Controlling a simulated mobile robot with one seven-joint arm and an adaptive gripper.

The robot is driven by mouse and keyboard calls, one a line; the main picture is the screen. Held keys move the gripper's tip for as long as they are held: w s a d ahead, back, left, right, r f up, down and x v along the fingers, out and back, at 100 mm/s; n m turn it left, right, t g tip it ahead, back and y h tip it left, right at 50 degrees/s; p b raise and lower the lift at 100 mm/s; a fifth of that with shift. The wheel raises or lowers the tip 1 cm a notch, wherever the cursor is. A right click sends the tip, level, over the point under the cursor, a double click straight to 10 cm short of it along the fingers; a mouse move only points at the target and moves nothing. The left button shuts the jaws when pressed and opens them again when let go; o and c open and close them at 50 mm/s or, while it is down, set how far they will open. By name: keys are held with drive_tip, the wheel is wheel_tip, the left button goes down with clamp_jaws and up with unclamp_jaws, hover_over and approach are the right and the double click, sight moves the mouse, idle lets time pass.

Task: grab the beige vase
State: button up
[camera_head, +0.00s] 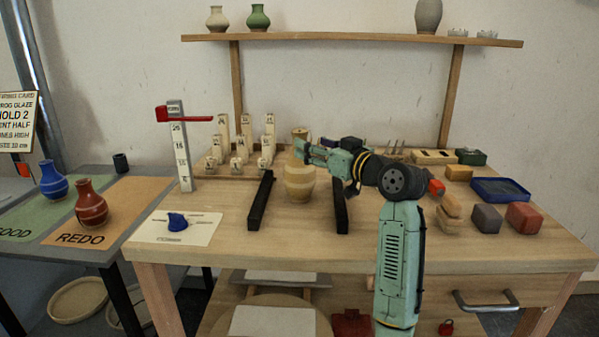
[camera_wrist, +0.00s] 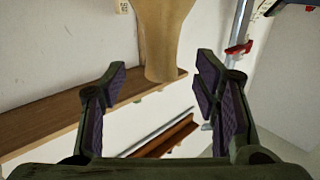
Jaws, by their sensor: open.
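The beige vase (camera_head: 300,184) stands upright near the middle of the workbench, between two black bars. My gripper (camera_head: 304,152) is beside its upper part in the head view, coming in from the right; its fingers hide part of the vase's top. In the wrist view, a tan vase shape (camera_wrist: 165,38) appears upside down, its narrow end between the lines of my two open fingers (camera_wrist: 158,92). The jaws are apart and nothing is held. Whether a finger touches the vase cannot be told.
Black bars (camera_head: 260,201) and (camera_head: 341,205) flank the vase. A gauge with a red slider (camera_head: 181,146) and small numbered pieces (camera_head: 237,164) stand left. Blocks (camera_head: 486,218) and a blue tray (camera_head: 499,190) lie right. Another small beige vase (camera_head: 217,20) is on the wall shelf.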

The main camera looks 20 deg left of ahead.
drive_tip(key=p+x, duration=0.2)
drive_tip(key=x, duration=0.3)
drive_tip(key=shift+s+r, duration=0.1)
drive_tip(key=shift+r, duration=0.05)
drive_tip(key=shift+w+a, duration=0.35)
drive_tip(key=shift+a, duration=0.15)
drive_tip(key=shift+c, duration=0.5)
clamp_jaws()
